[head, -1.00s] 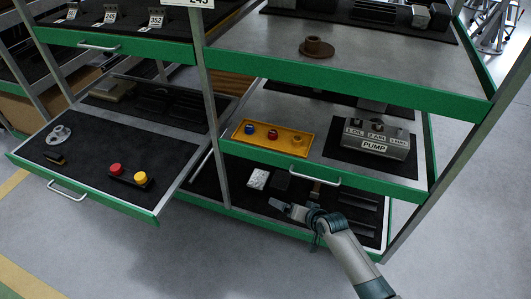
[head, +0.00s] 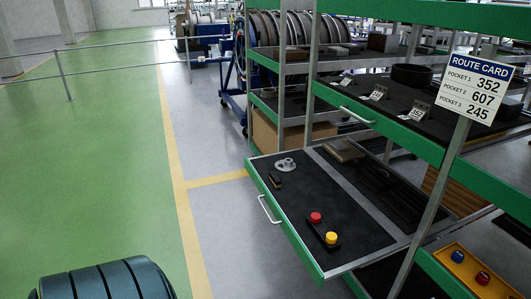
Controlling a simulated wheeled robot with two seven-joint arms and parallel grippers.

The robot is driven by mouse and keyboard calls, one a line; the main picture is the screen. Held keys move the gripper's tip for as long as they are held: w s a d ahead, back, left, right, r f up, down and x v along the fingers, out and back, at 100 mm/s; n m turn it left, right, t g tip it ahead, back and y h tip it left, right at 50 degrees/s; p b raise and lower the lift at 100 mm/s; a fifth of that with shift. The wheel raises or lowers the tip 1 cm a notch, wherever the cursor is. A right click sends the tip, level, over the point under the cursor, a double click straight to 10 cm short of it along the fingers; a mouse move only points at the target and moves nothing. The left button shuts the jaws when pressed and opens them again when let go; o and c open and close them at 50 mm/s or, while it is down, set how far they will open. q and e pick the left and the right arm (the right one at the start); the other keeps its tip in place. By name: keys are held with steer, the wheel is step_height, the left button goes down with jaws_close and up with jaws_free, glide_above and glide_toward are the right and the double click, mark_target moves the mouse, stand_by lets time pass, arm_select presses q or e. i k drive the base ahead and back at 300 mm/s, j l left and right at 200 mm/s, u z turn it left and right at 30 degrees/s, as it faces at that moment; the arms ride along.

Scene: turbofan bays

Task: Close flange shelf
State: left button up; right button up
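The flange shelf (head: 345,205) is a pulled-out drawer with a dark mat, a green front edge and a white bar handle (head: 268,209) on that front. It stands out from the rack into the aisle. A grey metal flange (head: 286,165) lies near its far left corner. A small dark part (head: 275,181) lies close to the flange. A black block with a red button (head: 316,217) and a yellow button (head: 331,237) lies near the front right. Neither of my grippers is in view; only a dark teal part of my own arm shows at the bottom left.
A route card (head: 478,90) hangs at the right rack post. Above the drawer, a shelf (head: 400,125) holds numbered tags. A yellow tray (head: 475,275) sits lower right. The grey floor (head: 222,215) and green floor (head: 90,170) left of the drawer are clear.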

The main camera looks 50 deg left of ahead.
mark_target(374, 211)
steer(key=i+j, duration=0.75)
steer(key=i, duration=0.2)
steer(key=u, duration=1.9)
steer(key=z, duration=0.45)
steer(key=j+z, duration=0.15)
steer(key=z, duration=0.25)
steer(key=j+z, duration=0.1)
steer(key=z, duration=0.35)
steer(key=j+z, duration=0.1)
steer(key=z, duration=0.35)
